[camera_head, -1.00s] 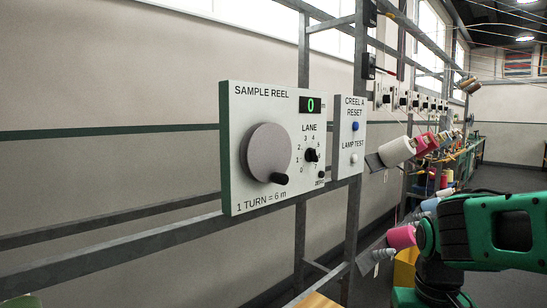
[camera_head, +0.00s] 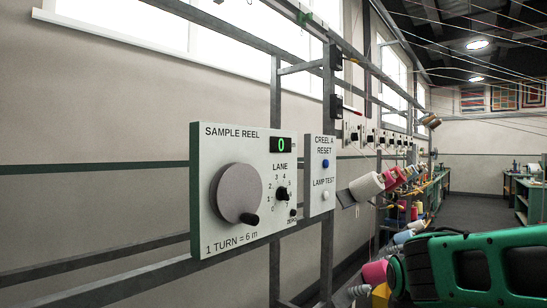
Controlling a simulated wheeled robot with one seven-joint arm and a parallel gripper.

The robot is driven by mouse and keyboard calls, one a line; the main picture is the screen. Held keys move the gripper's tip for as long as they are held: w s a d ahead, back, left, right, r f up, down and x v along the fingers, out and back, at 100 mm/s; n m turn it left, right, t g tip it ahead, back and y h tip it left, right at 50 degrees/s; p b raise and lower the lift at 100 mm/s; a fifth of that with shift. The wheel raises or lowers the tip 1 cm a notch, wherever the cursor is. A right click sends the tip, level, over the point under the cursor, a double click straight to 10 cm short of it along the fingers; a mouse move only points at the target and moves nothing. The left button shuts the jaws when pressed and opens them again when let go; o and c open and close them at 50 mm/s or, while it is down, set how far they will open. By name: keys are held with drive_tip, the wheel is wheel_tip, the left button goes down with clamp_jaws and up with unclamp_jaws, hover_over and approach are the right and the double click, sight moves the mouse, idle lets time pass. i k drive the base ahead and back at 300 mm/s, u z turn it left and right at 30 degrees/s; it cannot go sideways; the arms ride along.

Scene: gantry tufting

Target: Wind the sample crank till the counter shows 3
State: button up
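The sample reel panel (camera_head: 206,142) is a white box on a grey metal frame, marked "1 TURN = 6 m". Its round grey crank disc (camera_head: 236,190) carries a dark handle (camera_head: 249,219) at the lower right. The green counter (camera_head: 281,144) at the top right shows 0. Below it is a black lane knob (camera_head: 282,193) with numbers around it, and a small dark button (camera_head: 293,212) sits at the lower right. My green arm is at the lower right, apart from the panel. My gripper is not in view.
A second panel (camera_head: 317,204) beside the reel has a blue reset button (camera_head: 325,163) and a white lamp test button (camera_head: 325,195). Pink and white yarn cones (camera_head: 366,187) stick out from the frame to the right. Horizontal rails (camera_head: 110,285) run below the panel. The aisle floor (camera_head: 470,212) looks clear.

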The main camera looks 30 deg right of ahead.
sight(236, 190)
drive_tip(key=z, duration=0.05)
drive_tip(key=k, duration=0.5)
drive_tip(key=z, duration=2.2)
drive_tip(key=i, duration=0.35)
drive_tip(key=u, duration=1.4)
